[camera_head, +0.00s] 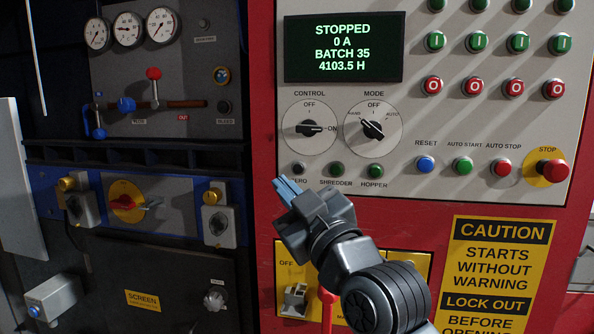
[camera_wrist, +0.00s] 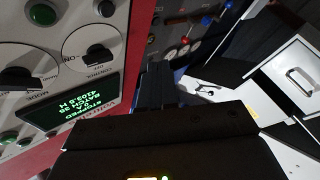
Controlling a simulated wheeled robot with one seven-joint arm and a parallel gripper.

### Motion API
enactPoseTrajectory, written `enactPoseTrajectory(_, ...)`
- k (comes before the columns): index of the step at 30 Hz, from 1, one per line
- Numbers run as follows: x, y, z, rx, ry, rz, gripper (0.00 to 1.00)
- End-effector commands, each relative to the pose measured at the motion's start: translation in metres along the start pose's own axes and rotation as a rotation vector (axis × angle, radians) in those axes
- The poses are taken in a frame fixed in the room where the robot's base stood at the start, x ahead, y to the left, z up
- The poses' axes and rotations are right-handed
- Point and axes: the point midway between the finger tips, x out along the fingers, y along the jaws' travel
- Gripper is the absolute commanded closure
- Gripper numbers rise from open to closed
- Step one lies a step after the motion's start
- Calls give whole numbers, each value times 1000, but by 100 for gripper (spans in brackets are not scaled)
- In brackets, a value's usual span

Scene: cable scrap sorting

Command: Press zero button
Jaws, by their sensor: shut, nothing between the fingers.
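The zero button (camera_head: 298,169) is a small dark button at the lower left of the light control panel (camera_head: 430,185). Its label is partly hidden by my gripper. My gripper (camera_head: 287,187) has blue fingertips, is shut and empty, and is just below and left of the button in the head view. I cannot tell whether it touches the panel. In the wrist view a dark button (camera_wrist: 107,8) shows at the top, beside a green one, and my gripper (camera_wrist: 155,85) shows as a dark shape in the middle.
Green shredder (camera_head: 336,169) and hopper (camera_head: 375,171) buttons sit right of the zero button. The control knob (camera_head: 309,128) and mode knob (camera_head: 373,128) are above. The display (camera_head: 343,47) reads STOPPED. A red-handled lockout switch (camera_head: 326,300) is below. A red stop button (camera_head: 553,170) is far right.

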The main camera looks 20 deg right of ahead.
Motion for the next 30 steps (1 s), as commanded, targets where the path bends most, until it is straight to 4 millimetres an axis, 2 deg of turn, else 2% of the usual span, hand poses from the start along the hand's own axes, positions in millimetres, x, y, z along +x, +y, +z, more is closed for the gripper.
enactPoseTrajectory(10,7,6,7,-1,-1,2,100)
enactPoseTrajectory(24,47,35,38,1,0,3,100)
enactPoseTrajectory(30,58,43,44,0,0,1,100)
